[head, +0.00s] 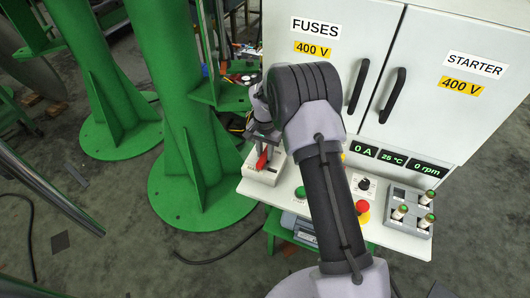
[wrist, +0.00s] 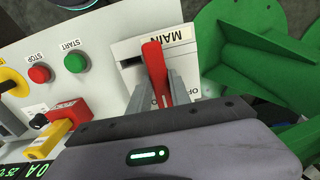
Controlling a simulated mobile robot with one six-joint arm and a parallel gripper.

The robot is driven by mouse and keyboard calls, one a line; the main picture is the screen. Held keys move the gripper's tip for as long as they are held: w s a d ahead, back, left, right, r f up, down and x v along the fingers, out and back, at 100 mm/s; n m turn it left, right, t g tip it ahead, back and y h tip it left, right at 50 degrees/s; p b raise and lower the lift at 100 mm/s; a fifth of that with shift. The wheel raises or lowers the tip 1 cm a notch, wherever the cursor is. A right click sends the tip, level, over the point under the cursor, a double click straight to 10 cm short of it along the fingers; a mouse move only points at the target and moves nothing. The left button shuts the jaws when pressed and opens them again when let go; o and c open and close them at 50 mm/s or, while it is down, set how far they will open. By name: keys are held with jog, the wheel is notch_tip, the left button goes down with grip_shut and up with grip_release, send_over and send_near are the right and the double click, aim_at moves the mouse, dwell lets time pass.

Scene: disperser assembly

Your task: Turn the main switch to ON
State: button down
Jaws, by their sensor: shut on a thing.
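The main switch is a red lever (wrist: 153,62) on a white box labelled MAIN (wrist: 125,50). In the head view my gripper (head: 262,140) comes down on the lever from above. Part of the lettering beside the lever is covered by the gripper, so I cannot read the switch position.
A green START button (wrist: 75,62) and a red STOP button (wrist: 39,74) are beside the switch box. A red and yellow emergency stop (head: 362,208) and a display reading 0 rpm (head: 428,171) are on the panel. Green columns (head: 185,120) stand close on the left.

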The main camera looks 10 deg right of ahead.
aim_at(265, 154)
jog(key=c, duration=1.2)
grip_release()
notch_tip(265, 154, up, 18)
jog(key=p, duration=0.6)
jog(key=shift+f, duration=0.25)
